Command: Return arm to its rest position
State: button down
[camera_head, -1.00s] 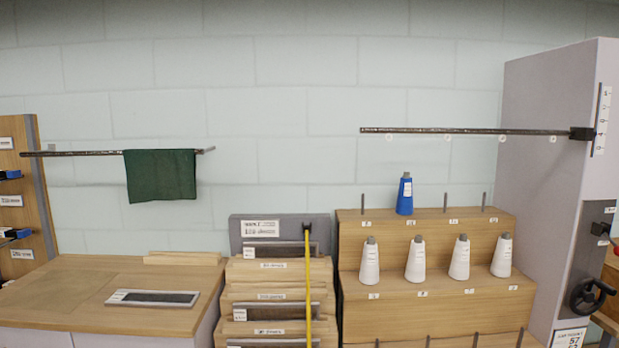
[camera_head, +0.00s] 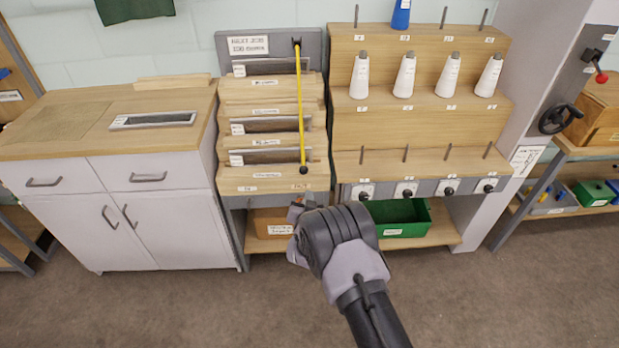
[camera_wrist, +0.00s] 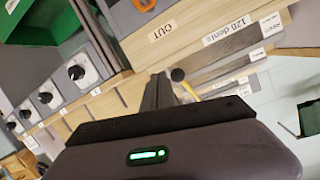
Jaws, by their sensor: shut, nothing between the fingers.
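My arm reaches up from the bottom of the head view, and my gripper (camera_head: 300,207) is at its far end, in front of the lower edge of the tiered wooden rack. In the wrist view my gripper (camera_wrist: 160,92) shows as dark fingers close together, with nothing seen between them. The yellow strip (camera_head: 300,110) hangs down the rack in the head view. Much of the gripper is hidden behind my wrist in the head view.
A wooden-topped cabinet (camera_head: 60,150) stands at left. A stepped stand (camera_head: 430,120) with white cones (camera_head: 404,76) and a blue cone (camera_head: 401,14) is at right. A green bin (camera_head: 420,229) sits on the low shelf. The floor (camera_head: 200,310) in front is clear.

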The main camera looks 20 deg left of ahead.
jog(key=shift+s+d+f, duration=0.1)
jog(key=shift+s+f, duration=0.4)
jog(key=shift+f, duration=0.15)
jog(key=w+d+r+m+g, duration=0.1)
jog(key=d+r, duration=0.2)
jog(key=r, duration=0.4)
jog(key=w+d+r+h, duration=0.1)
jog(key=d+r, duration=0.2)
jog(key=r, duration=0.3)
jog(key=w+d+r+m+g, duration=0.1)
jog(key=d+r, duration=0.3)
jog(key=r, duration=0.3)
jog(key=s+d+r+g, duration=0.2)
jog(key=s+d+r, duration=0.75)
jog(key=r, duration=0.25)
jog(key=s+d+r+m+g+h, duration=0.1)
jog(key=s+d+r, duration=0.1)
jog(key=s+d, duration=0.45)
jog(key=s+d+r+g, duration=0.1)
jog(key=s+d+r, duration=0.2)
jog(key=s, duration=0.6)
jog(key=s+d+f+g, duration=0.1)
jog(key=s+d, duration=0.1)
jog(key=s, duration=0.6)
jog(key=s+d+f+m+g, duration=0.1)
jog(key=s+d+f, duration=0.1)
jog(key=s, duration=0.7)
jog(key=shift+d+m+g, duration=0.15)
jog(key=shift+m+g, duration=0.15)
